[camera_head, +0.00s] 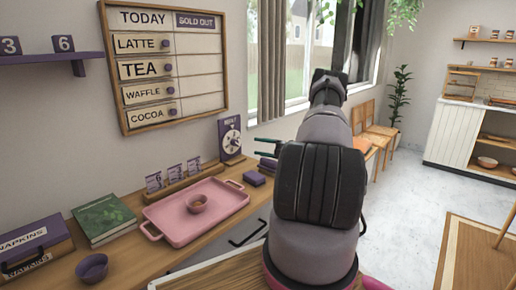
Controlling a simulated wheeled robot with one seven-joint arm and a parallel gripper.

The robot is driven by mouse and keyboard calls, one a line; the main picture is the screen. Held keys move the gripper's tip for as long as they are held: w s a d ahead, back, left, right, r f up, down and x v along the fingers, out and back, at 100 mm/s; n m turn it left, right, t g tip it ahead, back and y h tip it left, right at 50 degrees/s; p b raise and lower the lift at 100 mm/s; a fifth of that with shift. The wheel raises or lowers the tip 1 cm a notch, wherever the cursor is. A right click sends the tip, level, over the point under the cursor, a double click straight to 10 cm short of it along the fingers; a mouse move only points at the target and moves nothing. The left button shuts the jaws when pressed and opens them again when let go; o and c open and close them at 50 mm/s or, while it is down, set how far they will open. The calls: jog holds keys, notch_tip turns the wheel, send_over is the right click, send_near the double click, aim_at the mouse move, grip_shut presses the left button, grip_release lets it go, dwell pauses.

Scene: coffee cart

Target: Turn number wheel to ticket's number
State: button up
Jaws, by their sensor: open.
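The number wheel (231,140) is a round white dial on an upright purple board at the back of the wooden counter, against the wall. Its pointer and numbers are too small to read. Several purple-and-white tickets (174,173) stand upright in a wooden rack (182,182) left of the wheel. Their print is too small to read surely. My gripper (259,147) shows its dark greenish fingers just right of the wheel board, open and with nothing seen between them. The fingers look apart from the dial. My own arm hides the rest of the gripper.
Purple blocks (255,179) sit below my gripper. A green book (104,219), a napkin box (34,245) and a purple bowl (92,267) stand left. A menu board (197,74) hangs above.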

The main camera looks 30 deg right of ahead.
aim_at(236, 143)
jog(key=s+a+r+n+h, duration=0.1)
jog(key=a+r+n+h, duration=0.1)
jog(key=a+n+h, duration=0.5)
jog(key=s+a+r+n+h, duration=0.15)
jog(key=n+h, duration=0.25)
jog(key=n, duration=0.7)
jog(key=shift+t, duration=0.3)
jog(key=x, duration=1)
jog(key=shift+w+d+r, duration=0.2)
jog(key=shift+w+d, duration=0.15)
jog(key=shift+w, duration=0.1)
grip_shut()
